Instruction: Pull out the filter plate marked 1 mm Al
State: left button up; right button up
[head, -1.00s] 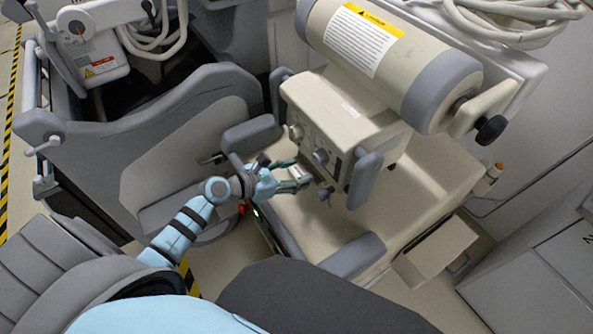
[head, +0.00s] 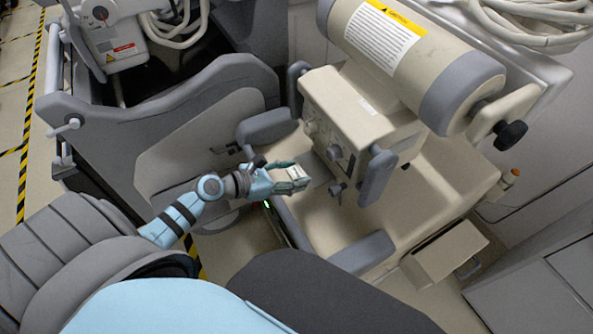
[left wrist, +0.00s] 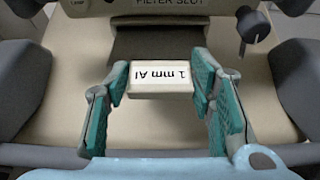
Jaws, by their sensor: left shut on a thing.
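My left gripper (head: 303,179) is shut on the white handle of the filter plate marked 1 mm Al (left wrist: 160,78), just in front of the beige collimator box (head: 350,118). In the left wrist view the gripper (left wrist: 161,84) has a teal-padded finger on each side of the handle, and the label reads upside down. The plate's dark sheet (left wrist: 155,46) runs from the handle toward the housing under the words FILTER SLOT (left wrist: 170,3). I cannot tell how much of it is still inside the slot. My right gripper is not in view.
A large beige cylinder (head: 405,60) with a warning label is above the box. A grey handle (head: 376,178) and knobs (head: 337,188) sit close to the gripper. The beige cart top (head: 440,190) below is bare. A grey cart (head: 200,140) stands to the left.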

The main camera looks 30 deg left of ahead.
pick_arm(q)
jog(key=shift+s+a+b, duration=0.2)
jog(key=shift+s+a, duration=0.25)
jog(key=shift+s, duration=0.3)
jog(key=shift+s+a+b, duration=0.2)
jog(key=shift+s+a, duration=0.2)
jog(key=shift+s, duration=0.3)
jog(key=shift+s+a+b, duration=0.2)
jog(key=shift+s+a, duration=0.25)
jog(key=shift+s, duration=0.3)
jog(key=shift+r, duration=0.1)
